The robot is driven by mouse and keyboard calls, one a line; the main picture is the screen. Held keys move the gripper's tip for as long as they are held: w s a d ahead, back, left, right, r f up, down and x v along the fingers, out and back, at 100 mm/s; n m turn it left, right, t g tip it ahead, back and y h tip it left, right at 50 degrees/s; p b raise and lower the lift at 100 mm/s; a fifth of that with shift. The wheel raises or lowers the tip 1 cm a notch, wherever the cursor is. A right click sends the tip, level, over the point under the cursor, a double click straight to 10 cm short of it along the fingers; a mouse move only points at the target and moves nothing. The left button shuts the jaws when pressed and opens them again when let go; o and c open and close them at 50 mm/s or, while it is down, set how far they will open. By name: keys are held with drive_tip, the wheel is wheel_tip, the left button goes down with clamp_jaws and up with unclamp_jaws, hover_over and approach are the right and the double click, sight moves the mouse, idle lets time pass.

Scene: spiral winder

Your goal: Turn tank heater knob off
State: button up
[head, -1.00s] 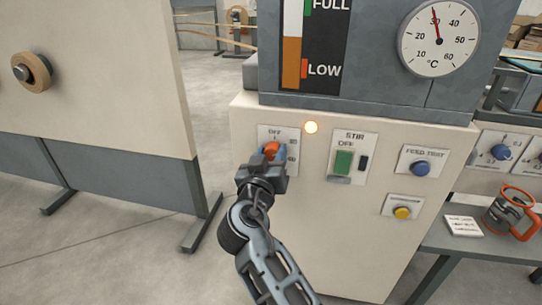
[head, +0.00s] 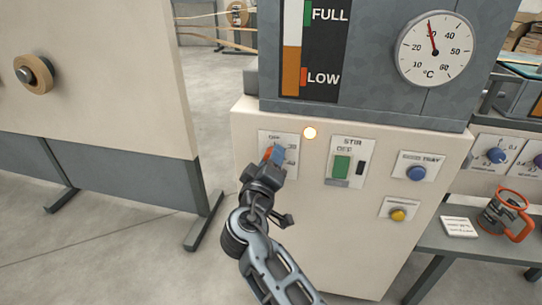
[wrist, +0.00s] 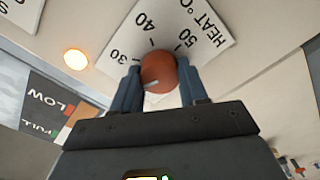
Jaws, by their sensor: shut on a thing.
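The tank heater knob is a round orange-red knob (head: 267,153) on a white plate (head: 291,138) on the cream cabinet front. In the wrist view the knob (wrist: 158,68) sits between the two blue fingers of my gripper (wrist: 161,82), which is shut on it. The plate there (wrist: 165,22) reads 30, 40, 50 and HEAT °C. A short white mark on the knob points to the lower left of that view, away from those numbers. Part of the plate is hidden behind my gripper. In the head view my gripper (head: 272,156) reaches the plate from below.
To the right are a green STIR switch (head: 342,166), a blue button (head: 416,173) and a yellow button (head: 398,215). A dial gauge (head: 435,48) reads near 30. A panel (head: 100,85) stands left, with open floor between.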

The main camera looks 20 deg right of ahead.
drive_tip(key=shift+n+p, duration=1.05)
drive_tip(key=shift+n, duration=1.15)
drive_tip(key=shift+a+f, duration=0.1)
drive_tip(key=o, duration=1.1)
drive_tip(key=shift+c, duration=0.2)
drive_tip(key=v, duration=0.7)
drive_tip(key=shift+s+a+p, duration=0.2)
drive_tip(key=shift+s+p, duration=0.1)
drive_tip(key=shift+p, duration=0.15)
